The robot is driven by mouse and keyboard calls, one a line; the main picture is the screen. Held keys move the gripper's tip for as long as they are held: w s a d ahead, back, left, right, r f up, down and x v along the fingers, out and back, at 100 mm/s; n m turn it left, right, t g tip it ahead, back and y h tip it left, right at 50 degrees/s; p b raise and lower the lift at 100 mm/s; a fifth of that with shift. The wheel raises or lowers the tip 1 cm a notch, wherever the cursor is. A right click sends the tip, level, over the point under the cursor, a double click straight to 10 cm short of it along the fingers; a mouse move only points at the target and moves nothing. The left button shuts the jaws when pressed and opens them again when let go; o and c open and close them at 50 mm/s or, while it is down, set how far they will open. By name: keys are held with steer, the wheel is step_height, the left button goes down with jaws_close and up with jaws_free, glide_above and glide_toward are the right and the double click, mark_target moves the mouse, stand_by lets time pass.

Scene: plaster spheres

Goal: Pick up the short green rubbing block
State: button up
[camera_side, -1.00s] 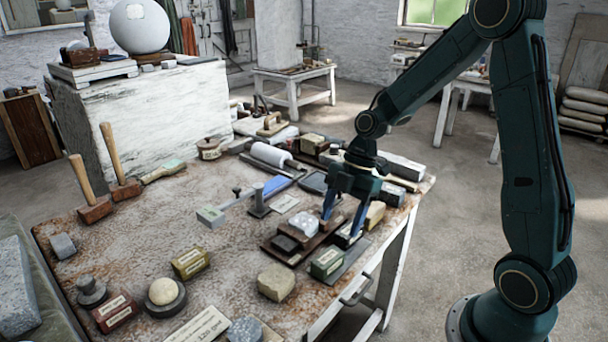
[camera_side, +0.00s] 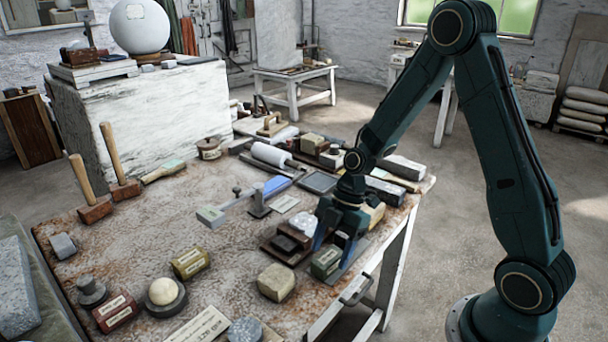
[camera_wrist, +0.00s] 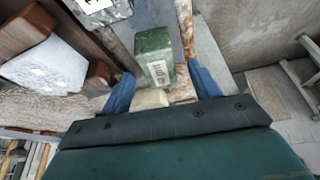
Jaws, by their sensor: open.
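A short green block (camera_side: 326,263) with a pale label stands near the right front edge of the table in the side view. It also shows in the wrist view (camera_wrist: 153,42), ahead of the fingers and roughly centred between them. My gripper (camera_side: 331,254) is open, pointing down, with its blue fingers close to the block's far side. In the wrist view the open gripper (camera_wrist: 160,70) has the block just beyond its fingertips. I cannot tell whether either finger touches it. A cream piece (camera_wrist: 150,98) shows between the fingers, nearer the palm.
A white speckled stone (camera_side: 301,224) on a brown wooden piece is left of my gripper. A beige stone block (camera_side: 276,282) stands in front. An olive block (camera_side: 190,263) lies further left. Tools and blocks crowd the back right.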

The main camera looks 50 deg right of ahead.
mark_target(328, 257)
steer(key=shift+x, duration=1.35)
steer(key=shift+c, duration=0.2)
steer(key=c, duration=1.2)
steer(key=shift+r, duration=0.2)
step_height(328, 257, up, 20)
steer(key=shift+f, duration=0.15)
steer(key=o, duration=0.5)
steer(key=shift+c, duration=0.2)
steer(key=c, duration=0.3)
